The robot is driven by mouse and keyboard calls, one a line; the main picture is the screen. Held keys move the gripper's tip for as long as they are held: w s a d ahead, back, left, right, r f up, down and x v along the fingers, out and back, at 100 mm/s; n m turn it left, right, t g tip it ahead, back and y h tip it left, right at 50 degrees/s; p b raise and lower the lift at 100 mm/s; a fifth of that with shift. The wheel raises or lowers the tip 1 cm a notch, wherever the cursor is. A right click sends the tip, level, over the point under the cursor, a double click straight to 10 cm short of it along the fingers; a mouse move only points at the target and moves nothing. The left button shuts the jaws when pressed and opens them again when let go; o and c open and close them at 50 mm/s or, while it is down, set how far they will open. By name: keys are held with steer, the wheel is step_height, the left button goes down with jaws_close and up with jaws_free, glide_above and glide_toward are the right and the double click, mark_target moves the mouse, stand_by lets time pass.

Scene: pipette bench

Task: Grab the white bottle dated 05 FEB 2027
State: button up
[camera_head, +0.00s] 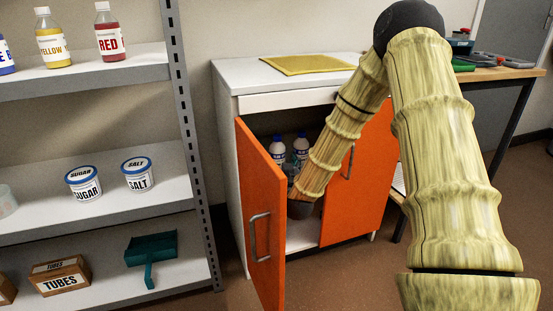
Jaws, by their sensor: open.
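Two white bottles with blue caps stand inside the cabinet, a left one (278,152) and a right one (301,145). Their labels are too small to read, so I cannot tell which is dated 05 FEB 2027. My arm reaches down into the cabinet opening, in front of and to the right of the bottles. The far end of the arm is by the bottles' lower parts, which are partly hidden.
The cabinet's left orange door (262,215) stands open; the right door (358,175) is shut. A yellow mat (307,65) lies on the white top. A shelf rack (95,215) at left holds bottles, tubs and boxes. A wooden bench (505,73) stands at right.

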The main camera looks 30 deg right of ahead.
mark_target(279, 159)
steer(key=shift+w+d, duration=0.2)
steer(key=shift+w, duration=0.15)
steer(key=shift+w+d+f+b, duration=0.25)
steer(key=shift+w+b, duration=0.3)
steer(key=shift+b, duration=0.25)
steer(key=b+x, duration=0.2)
steer(key=shift+w+d+f, duration=0.15)
steer(key=shift+w, duration=0.15)
steer(key=shift+w+d+r, duration=0.2)
steer(key=shift+w, duration=0.25)
steer(key=shift+c, duration=0.2)
steer(key=c, duration=1.3)
